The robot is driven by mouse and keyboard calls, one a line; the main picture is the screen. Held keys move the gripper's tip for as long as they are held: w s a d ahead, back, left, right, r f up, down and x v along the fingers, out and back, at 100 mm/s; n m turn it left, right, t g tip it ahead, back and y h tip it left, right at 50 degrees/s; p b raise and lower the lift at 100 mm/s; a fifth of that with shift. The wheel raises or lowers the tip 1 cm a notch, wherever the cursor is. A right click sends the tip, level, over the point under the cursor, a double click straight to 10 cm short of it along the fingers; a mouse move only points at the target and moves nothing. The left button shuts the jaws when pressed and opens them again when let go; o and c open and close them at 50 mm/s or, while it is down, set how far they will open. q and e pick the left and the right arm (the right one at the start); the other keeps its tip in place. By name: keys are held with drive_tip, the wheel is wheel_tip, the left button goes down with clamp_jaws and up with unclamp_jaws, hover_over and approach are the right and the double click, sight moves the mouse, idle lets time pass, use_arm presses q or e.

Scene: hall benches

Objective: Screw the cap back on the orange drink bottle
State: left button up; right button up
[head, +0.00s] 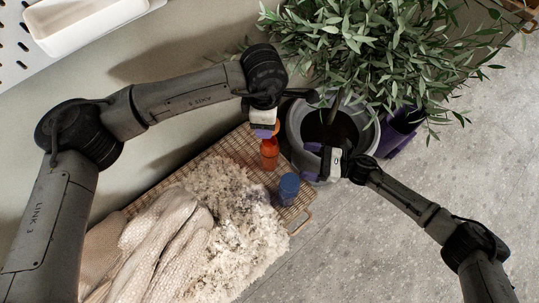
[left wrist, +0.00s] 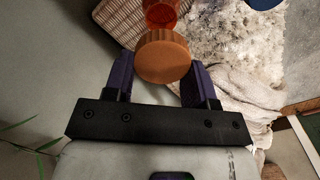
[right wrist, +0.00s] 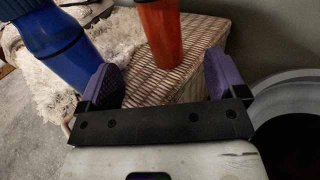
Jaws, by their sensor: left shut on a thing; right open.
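The orange drink bottle (head: 269,153) stands upright on a woven wicker top (head: 232,147). It also shows in the left wrist view (left wrist: 160,12) and the right wrist view (right wrist: 160,35). My left gripper (head: 265,130) is over the bottle and shut on the round orange cap (left wrist: 162,57). In the left wrist view the cap overlaps the bottle; I cannot tell whether they touch. My right gripper (head: 312,162) is open and empty, to the right of the bottle. In the right wrist view the bottle shows beyond its spread fingers (right wrist: 163,75), not between them.
A blue bottle (head: 289,187) stands close to the orange one, near the wicker edge. A shaggy pale throw (head: 225,220) and a knitted cloth (head: 160,240) cover the wicker's near part. A grey planter (head: 295,118) with a leafy plant (head: 375,50) stands beside it, close to my right gripper.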

sight(270, 154)
idle(0.5)
drive_tip(key=a, duration=0.4)
drive_tip(key=w+a, duration=0.1)
drive_tip(key=a, duration=0.3)
drive_tip(key=w+a, duration=0.1)
drive_tip(key=a, duration=0.2)
drive_tip(key=shift+w+a, duration=0.2)
drive_tip(key=shift+a, duration=0.2)
drive_tip(key=shift+c, duration=0.2)
drive_tip(key=c, duration=1.3)
use_arm(q)
drive_tip(key=shift+f, duration=2.5)
use_arm(e)
drive_tip(key=shift+c, duration=0.2)
